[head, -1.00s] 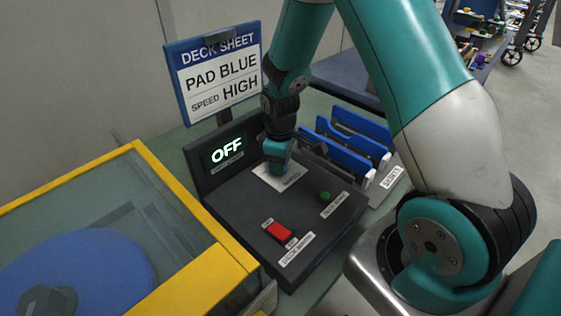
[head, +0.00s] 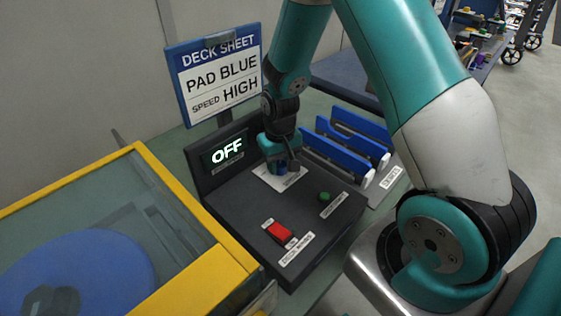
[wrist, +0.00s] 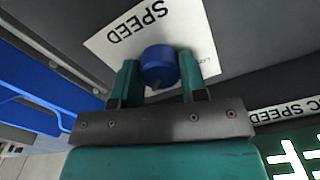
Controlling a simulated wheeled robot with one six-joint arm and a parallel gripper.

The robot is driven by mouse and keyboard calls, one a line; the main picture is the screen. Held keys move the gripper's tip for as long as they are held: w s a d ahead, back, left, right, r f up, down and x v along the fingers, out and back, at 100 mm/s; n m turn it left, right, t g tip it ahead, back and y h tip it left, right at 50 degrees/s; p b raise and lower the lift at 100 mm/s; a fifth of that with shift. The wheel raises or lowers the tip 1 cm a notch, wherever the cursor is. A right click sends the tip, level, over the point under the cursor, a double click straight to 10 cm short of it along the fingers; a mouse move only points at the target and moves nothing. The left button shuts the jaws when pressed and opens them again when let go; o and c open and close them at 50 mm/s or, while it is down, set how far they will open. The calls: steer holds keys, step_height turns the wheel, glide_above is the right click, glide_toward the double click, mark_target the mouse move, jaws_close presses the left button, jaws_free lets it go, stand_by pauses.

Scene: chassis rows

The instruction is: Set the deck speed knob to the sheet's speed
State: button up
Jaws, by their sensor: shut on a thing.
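The deck sheet (head: 217,78) stands behind the console and reads PAD BLUE, SPEED HIGH. The blue speed knob (wrist: 159,62) sits on a white plate marked SPEED (wrist: 112,42) in the wrist view. My gripper (head: 281,168) is shut on the knob, with one teal finger on each side of it, and points down at the plate. Most of the plate's lettering is hidden by the gripper and knob, and I cannot read which setting the knob points to. The console display (head: 227,151) reads OFF.
The console (head: 245,215) also carries a red rocker switch (head: 279,232) and a green button (head: 324,196). Blue pads (head: 335,153) stand in a rack to the right. A yellow-framed clear cover (head: 165,180) over a blue disc (head: 85,275) lies at the left.

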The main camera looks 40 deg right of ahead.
mark_target(280, 163)
steer(key=shift+w+m, duration=0.1)
steer(key=shift+m, duration=1)
steer(key=o, duration=0.9)
step_height(280, 163, up, 18)
steer(key=shift+f+b, duration=0.25)
steer(key=shift+b, duration=0.1)
steer(key=s+a+r+n+y, duration=0.1)
steer(key=s+a+r+n, duration=0.1)
steer(key=s+a, duration=0.3)
steer(key=s+a+r+n+y, duration=0.1)
steer(key=s+a+r+n, duration=0.1)
steer(key=s+a+n, duration=0.3)
steer(key=s+a+r+n+y, duration=0.2)
steer(key=s+a+n, duration=0.2)
steer(key=s, duration=0.7)
steer(key=shift+a+r, duration=0.1)
steer(key=shift+a, duration=1.3)
